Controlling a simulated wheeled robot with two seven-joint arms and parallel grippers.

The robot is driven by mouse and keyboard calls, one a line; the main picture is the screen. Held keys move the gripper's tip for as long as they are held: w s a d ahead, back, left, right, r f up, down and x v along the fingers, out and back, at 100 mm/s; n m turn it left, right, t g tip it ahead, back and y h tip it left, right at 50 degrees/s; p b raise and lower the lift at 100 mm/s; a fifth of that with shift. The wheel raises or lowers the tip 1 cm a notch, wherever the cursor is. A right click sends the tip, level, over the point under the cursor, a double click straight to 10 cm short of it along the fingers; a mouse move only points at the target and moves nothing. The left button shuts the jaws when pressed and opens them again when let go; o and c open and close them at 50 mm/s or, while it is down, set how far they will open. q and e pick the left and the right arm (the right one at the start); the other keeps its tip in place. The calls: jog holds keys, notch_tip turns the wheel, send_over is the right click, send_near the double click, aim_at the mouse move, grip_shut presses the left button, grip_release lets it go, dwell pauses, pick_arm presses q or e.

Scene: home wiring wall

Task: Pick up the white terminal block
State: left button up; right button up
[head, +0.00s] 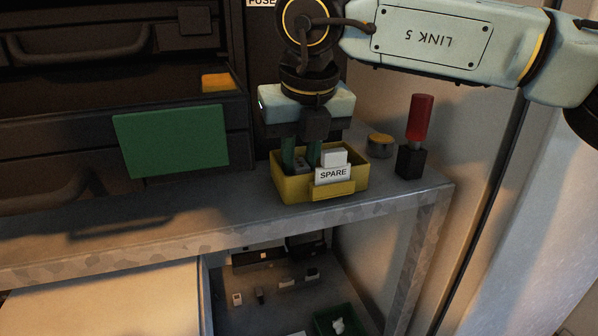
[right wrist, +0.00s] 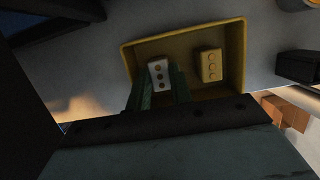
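A yellow bin (head: 292,191) with a SPARE label stands near the shelf's front edge. Two small blocks with dotted faces are in it. In the right wrist view a pale, whitish terminal block (right wrist: 159,75) lies between my green fingertips, and a yellower-looking block (right wrist: 211,66) lies to its right. In the head view the block between the fingers (head: 300,164) looks grey in shade, and the right-hand one (head: 333,158) looks white. My right gripper (head: 301,158) points down into the bin, its fingers close around the left block. Whether they press on it is unclear. My left gripper is out of view.
A red-handled tool (head: 419,118) stands in a black holder (head: 409,160) right of the bin. A round yellow-topped item (head: 380,145) sits behind. Small parts lie on a lower shelf.

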grip_shut()
jog(key=shift+r, duration=0.15)
